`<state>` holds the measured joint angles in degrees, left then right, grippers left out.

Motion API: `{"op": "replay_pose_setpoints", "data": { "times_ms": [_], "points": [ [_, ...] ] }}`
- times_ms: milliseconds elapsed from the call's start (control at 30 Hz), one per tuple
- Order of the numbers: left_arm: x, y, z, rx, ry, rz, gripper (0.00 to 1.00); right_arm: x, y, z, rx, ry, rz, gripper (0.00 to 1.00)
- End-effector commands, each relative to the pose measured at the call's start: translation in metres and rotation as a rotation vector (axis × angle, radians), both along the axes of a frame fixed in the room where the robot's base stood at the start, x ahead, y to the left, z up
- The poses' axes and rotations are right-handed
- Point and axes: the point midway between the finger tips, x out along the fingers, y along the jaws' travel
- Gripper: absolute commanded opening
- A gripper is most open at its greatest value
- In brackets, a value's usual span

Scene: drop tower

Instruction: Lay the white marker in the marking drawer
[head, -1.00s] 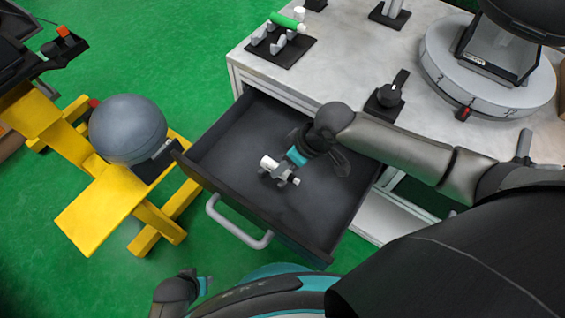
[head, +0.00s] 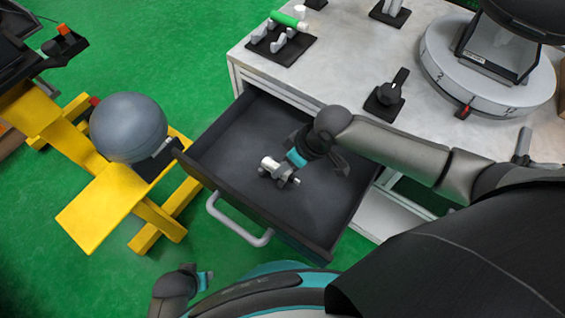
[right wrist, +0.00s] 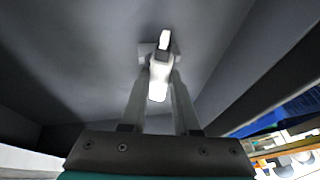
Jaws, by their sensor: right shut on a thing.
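The white marker (head: 270,164) is held in my right gripper (head: 279,172), over the open dark drawer (head: 232,150). The right wrist view shows the marker (right wrist: 158,82) between the two fingers (right wrist: 160,88), with the drawer's grey floor behind it. I cannot tell whether the marker touches the drawer floor. The drawer is pulled out from the white bench and looks otherwise empty. My left gripper (head: 204,281) is low at the bottom of the head view, away from the drawer; its fingers are too small to read.
The white bench (head: 340,60) carries a rack (head: 281,45) with a green marker (head: 285,18), a black knob (head: 390,92) and a round turntable (head: 485,75). A yellow stand (head: 95,215) with a grey ball (head: 128,128) stands left of the drawer. The drawer handle (head: 238,222) juts out in front.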

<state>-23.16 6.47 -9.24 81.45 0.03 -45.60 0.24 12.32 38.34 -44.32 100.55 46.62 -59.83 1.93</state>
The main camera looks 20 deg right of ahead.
Motion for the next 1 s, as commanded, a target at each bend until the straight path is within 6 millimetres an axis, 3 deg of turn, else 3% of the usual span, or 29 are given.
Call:
{"op": "replay_pose_setpoints", "data": {
  "times_ms": [267,300,567,1000],
  "points": [
    [0.0002,0.0001,0.0008,0.0,0.0,0.0,0.52,-0.0001,0.0002,-0.0005,0.0,-0.001,0.001,0.0],
    [0.0002,0.0001,0.0008,0.0,0.0,0.0,0.52,0.0,0.0002,-0.0005,0.0,-0.001,0.001,0.34],
    [0.0002,0.0001,0.0008,0.0,0.0,0.0,0.52,0.0001,0.0002,-0.0004,0.0,-0.001,0.001,0.63],
    [-0.0005,0.0006,-0.0006,0.001,0.001,0.0,0.52,0.0001,0.0,-0.0003,0.0,-0.001,0.001,0.64]
  ]
}}
